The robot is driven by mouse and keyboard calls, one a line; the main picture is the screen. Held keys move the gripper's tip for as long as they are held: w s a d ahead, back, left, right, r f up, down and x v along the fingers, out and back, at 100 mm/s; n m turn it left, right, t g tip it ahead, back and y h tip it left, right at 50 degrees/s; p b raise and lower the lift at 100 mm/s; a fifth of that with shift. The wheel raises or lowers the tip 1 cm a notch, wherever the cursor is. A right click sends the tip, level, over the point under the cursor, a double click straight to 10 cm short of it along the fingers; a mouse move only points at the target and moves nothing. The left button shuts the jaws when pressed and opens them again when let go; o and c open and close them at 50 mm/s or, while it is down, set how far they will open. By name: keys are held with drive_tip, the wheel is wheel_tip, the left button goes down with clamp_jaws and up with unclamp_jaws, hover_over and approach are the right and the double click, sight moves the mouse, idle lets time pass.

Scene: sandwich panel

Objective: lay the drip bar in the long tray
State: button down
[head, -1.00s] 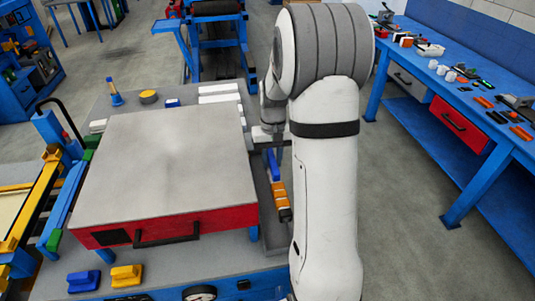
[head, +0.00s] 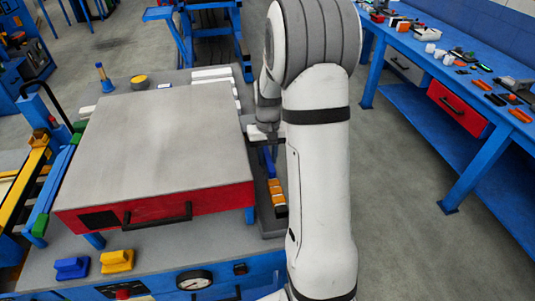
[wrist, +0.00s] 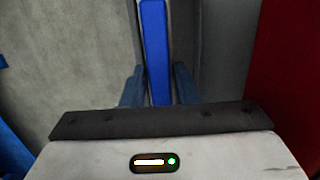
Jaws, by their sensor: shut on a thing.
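The blue drip bar (wrist: 155,50) is between the fingers of my gripper (wrist: 157,85) in the wrist view, its length running away from the palm. In the head view the bar (head: 269,162) shows as a short blue piece below my gripper (head: 266,143), beside the right side of the press; my arm hides part of both. A narrow grey tray-like strip (head: 267,218) runs along the press's right side, with orange pieces (head: 277,192) in or on it. I cannot tell whether the bar touches it.
The grey-topped press (head: 160,135) with a red front (head: 155,208) and black handle stands close left of my gripper. Its red side (wrist: 290,70) fills the right of the wrist view. Open floor (head: 400,190) lies to the right, before a blue workbench (head: 500,160).

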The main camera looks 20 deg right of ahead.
drive_tip(key=shift+f+b, duration=1.3)
drive_tip(key=shift+f, duration=0.8)
drive_tip(key=shift+s+f, duration=0.15)
